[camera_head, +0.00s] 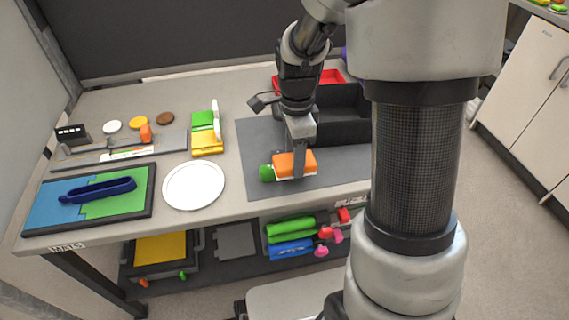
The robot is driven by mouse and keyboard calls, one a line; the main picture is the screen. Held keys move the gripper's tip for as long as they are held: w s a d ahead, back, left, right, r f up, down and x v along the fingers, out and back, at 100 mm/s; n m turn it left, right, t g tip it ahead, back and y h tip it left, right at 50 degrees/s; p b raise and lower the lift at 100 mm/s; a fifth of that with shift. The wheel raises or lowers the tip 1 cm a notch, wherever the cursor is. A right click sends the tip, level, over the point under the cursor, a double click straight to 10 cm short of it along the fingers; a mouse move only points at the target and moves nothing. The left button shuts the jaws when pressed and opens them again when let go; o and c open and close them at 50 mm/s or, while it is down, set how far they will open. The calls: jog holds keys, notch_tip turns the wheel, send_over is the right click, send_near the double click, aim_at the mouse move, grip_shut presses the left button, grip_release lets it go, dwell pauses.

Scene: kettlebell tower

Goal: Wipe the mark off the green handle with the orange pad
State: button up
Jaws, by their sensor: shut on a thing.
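The orange pad (285,165) is over the dark grey mat, with a pale strip along its lower edge. My gripper (299,172) points down and is shut on the orange pad. A rounded green end (266,173), which looks like part of the green handle, sticks out at the pad's left side, low over the mat. The rest of it is hidden behind the pad and my gripper. I cannot tell whether the pad touches it, and no mark is visible.
The grey mat (262,140) has free room left of my gripper. A black bin (340,115) and a red tray (331,77) stand behind. A white plate (194,185) and a green-yellow block piece (207,141) are to the left. My arm hides the table's right side.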

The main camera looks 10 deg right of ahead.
aim_at(276, 163)
jog(key=shift+f+b, duration=0.3)
jog(key=shift+f, duration=0.3)
jog(key=shift+a, duration=0.1)
jog(key=shift+a+r+p, duration=0.15)
jog(key=shift+a+p, duration=0.45)
jog(key=shift+a, duration=1.55)
jog(key=shift+d, duration=2.3)
jog(key=shift+a+p, duration=0.6)
jog(key=shift+a, duration=1.75)
